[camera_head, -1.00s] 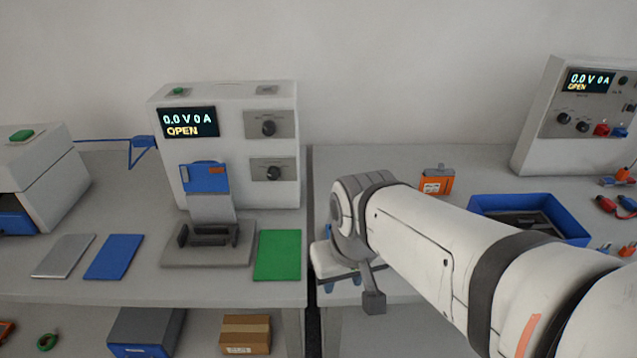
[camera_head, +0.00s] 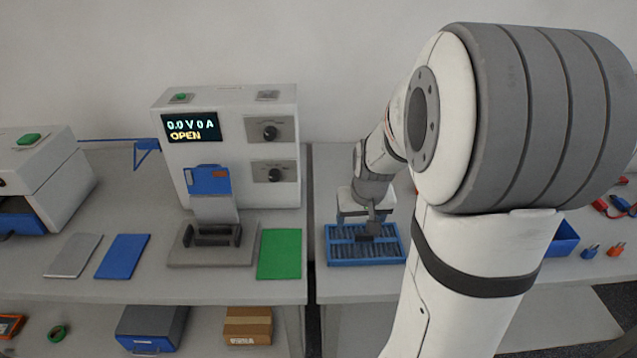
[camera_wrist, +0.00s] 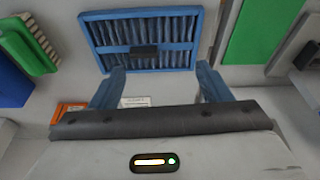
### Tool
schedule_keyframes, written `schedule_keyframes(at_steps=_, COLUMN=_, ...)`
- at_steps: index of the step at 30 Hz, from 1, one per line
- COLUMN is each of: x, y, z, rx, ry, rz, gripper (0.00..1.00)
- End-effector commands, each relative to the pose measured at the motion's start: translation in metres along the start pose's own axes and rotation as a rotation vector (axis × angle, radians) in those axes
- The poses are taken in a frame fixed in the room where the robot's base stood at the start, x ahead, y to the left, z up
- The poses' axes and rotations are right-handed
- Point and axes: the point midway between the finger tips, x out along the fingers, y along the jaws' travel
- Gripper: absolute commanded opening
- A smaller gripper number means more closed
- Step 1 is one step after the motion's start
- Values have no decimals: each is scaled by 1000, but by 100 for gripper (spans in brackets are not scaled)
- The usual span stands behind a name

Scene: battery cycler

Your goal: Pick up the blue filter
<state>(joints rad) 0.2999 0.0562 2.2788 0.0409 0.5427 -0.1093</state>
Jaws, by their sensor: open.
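The blue filter (camera_head: 362,261) has a blue frame around dark pleats. It lies flat on the right-hand table, near the front left. In the wrist view the filter (camera_wrist: 184,13) fills the top middle, with a small dark block at its centre. My gripper (camera_head: 365,219) is over the filter's back edge in the head view. In the wrist view my gripper (camera_wrist: 160,69) has its two blue fingers spread apart, near the filter's lower edge, with nothing between them. Whether the fingertips touch the filter cannot be told.
A green pad (camera_head: 279,254) lies left of the filter, across the gap between tables. A tester reading OPEN (camera_head: 230,145) stands behind it. In the wrist view, a green pleated piece (camera_wrist: 30,45) and an orange object (camera_wrist: 68,108) are at the left. A blue tray (camera_head: 563,238) is partly hidden.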

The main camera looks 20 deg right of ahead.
Motion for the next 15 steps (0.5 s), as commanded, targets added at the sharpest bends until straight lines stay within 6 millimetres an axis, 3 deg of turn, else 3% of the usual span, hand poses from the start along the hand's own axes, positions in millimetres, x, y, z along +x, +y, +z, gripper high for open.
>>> schedule_keyframes(at_steps=6, x=24, y=24, z=-22, rx=48, ry=3, rz=13, gripper=71)
schedule_keyframes(at_steps=15, x=51, y=27, z=-24, rx=52, ry=4, rz=15, gripper=71)
